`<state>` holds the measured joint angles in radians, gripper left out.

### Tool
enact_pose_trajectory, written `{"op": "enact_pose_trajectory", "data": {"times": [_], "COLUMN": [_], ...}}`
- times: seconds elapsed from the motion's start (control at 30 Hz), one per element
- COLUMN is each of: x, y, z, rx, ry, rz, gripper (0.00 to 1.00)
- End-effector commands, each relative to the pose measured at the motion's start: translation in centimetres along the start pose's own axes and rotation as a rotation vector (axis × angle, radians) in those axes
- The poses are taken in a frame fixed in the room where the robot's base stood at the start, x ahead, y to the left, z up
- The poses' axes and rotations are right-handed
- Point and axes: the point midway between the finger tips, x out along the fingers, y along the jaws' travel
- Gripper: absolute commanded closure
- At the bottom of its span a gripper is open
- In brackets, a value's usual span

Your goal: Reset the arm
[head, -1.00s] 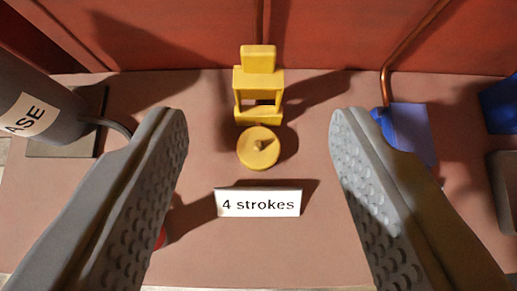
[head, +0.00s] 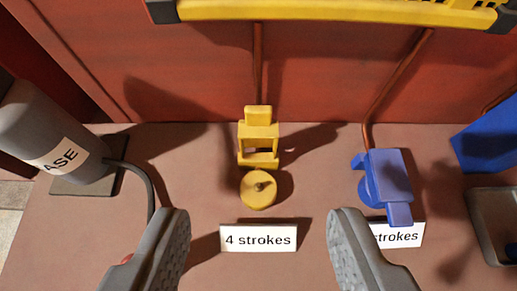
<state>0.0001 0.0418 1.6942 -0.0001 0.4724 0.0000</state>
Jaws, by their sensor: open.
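My gripper (head: 258,232) shows at the bottom of the head view. Its two grey fingers are wide apart and nothing is between them but the view of the shelf. A yellow device (head: 258,150) with a round knob stands beyond the fingertips, near the middle. A white sign reading "4 strokes" (head: 258,238) stands in front of it, seen between the fingers.
A grey cylinder (head: 45,130) with a hose stands at the left. A blue device (head: 385,185) stands at the right, its "strokes" sign (head: 400,235) partly hidden by the right finger. A grey tray (head: 478,228) and blue box (head: 488,140) are far right. A yellow bar (head: 330,12) crosses the top.

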Motion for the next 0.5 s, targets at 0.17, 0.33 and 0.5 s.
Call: {"op": "enact_pose_trajectory", "data": {"times": [0.17, 0.33, 0.5], "x": [-4.9, -10.5, -15.8], "y": [0.0, 0.0, 0.0], "z": [0.5, 1.7, 3.4], "rx": [0.0, 0.0, 0.0], "ry": [0.051, 0.114, 0.177], "rz": [0.0, 0.0, 0.0], "gripper": [0.51, 0.51, 0.51]}}
